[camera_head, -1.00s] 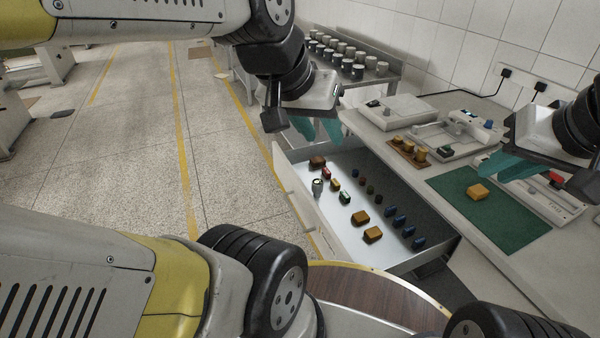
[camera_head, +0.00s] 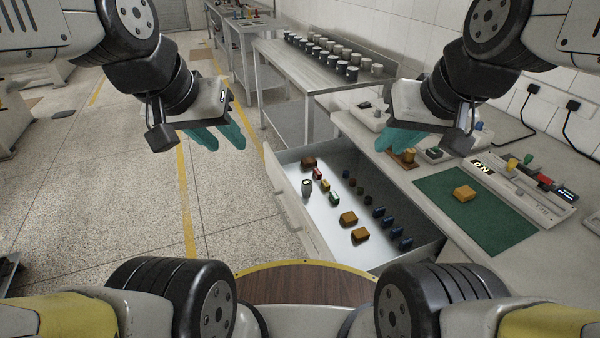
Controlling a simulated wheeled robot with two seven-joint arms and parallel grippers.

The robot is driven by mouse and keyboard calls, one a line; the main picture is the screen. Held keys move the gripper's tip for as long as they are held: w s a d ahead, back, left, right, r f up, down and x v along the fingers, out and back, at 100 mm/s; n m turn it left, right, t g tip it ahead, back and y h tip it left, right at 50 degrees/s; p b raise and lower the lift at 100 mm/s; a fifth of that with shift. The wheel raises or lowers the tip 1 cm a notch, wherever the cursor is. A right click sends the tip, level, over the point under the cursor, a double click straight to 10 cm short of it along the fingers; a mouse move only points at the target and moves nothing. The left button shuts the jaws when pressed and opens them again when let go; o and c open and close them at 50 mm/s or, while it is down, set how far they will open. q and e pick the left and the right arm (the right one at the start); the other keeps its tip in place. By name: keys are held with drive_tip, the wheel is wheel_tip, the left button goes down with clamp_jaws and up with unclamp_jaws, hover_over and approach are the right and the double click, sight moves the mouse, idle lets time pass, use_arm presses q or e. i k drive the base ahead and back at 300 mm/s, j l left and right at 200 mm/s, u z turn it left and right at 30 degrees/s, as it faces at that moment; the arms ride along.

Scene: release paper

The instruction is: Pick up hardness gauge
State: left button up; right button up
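A small upright cylinder (camera_head: 307,188), silver-grey with a dark band and pale top, stands near the left side of the open drawer (camera_head: 302,222); it looks like the hardness gauge, though no label is readable. My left gripper (camera_head: 216,137) has teal fingers, spread apart and empty, over the floor left of the drawer. My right gripper (camera_head: 400,140) has teal fingers, also apart and empty, above the worktop's near edge beyond the drawer. Neither touches anything.
The drawer also holds several coloured blocks, including two orange-brown ones (camera_head: 348,218). A green mat (camera_head: 490,222) with an orange block (camera_head: 464,194) lies on the worktop, near a grey instrument (camera_head: 530,190). Several dark cups stand on the bench (camera_head: 300,70) behind.

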sight(306, 185)
drive_tip(key=i+j+z, duration=0.15)
drive_tip(key=j, duration=0.15)
drive_tip(key=j+z, duration=0.2)
drive_tip(key=j, duration=0.15)
drive_tip(key=i+j+z, duration=0.35)
drive_tip(key=j, duration=0.15)
